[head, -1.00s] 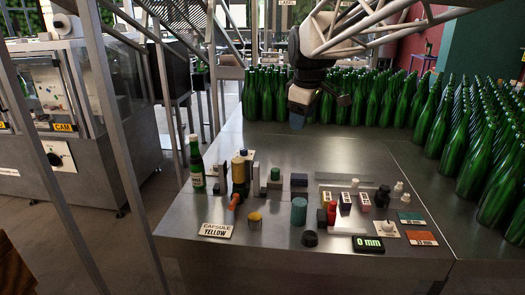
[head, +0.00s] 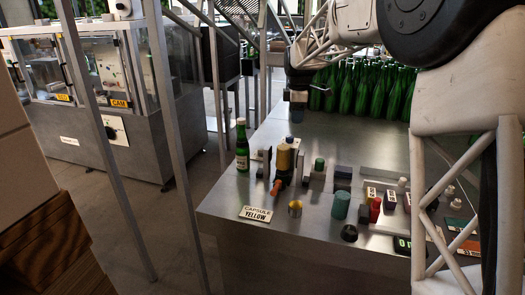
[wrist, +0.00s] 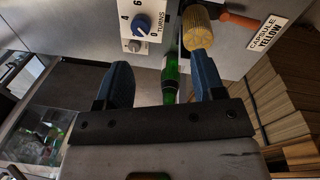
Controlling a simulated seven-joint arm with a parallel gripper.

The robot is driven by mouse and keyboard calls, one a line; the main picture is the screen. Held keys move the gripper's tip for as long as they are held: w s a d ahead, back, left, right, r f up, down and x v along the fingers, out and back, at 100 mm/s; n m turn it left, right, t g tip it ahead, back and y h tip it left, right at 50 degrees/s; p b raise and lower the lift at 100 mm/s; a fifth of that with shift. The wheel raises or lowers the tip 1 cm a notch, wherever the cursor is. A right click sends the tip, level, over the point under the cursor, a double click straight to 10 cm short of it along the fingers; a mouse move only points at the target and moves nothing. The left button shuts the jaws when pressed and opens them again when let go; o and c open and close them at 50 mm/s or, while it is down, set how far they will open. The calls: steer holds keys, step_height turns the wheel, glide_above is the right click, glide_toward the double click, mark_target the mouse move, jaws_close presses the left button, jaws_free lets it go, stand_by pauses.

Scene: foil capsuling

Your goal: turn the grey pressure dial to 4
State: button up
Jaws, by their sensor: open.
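A small grey dial (wrist: 133,46) sits at the lower edge of a white panel in the wrist view; its scale and setting are not readable. A blue dial (wrist: 141,24) marked TURNS, with 4 and 6 readable, is just above it on the panel. My gripper (wrist: 163,76) is open and empty, its blue fingers apart and away from the grey dial. In the head view my gripper (head: 297,104) hangs above the far part of the table, behind the yellow-topped device (head: 284,158). I cannot make out the grey dial in the head view.
A green bottle (head: 242,147) stands at the table's left edge; it also shows between my fingers in the wrist view (wrist: 170,80). A CAPSULE YELLOW sign (head: 257,214) and a teal cylinder (head: 340,206) stand near the front. Many bottles (head: 370,88) fill the back.

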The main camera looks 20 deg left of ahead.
steer(key=w+a+f+n, duration=0.2)
steer(key=a+f, duration=0.2)
steer(key=a, duration=0.1)
steer(key=w+a+f+n, duration=0.1)
steer(key=w+a+f, duration=0.2)
steer(key=a+f, duration=0.2)
steer(key=w+a+f+n+g, duration=0.1)
steer(key=w+a+f+n, duration=0.1)
steer(key=a+f, duration=0.3)
steer(key=shift+w+n, duration=0.3)
steer(key=shift+w, duration=0.25)
steer(key=shift+f, duration=0.2)
steer(key=shift+f, duration=3.75)
steer(key=shift+c, duration=0.4)
steer(key=c, duration=0.9)
steer(key=shift+o, duration=0.2)
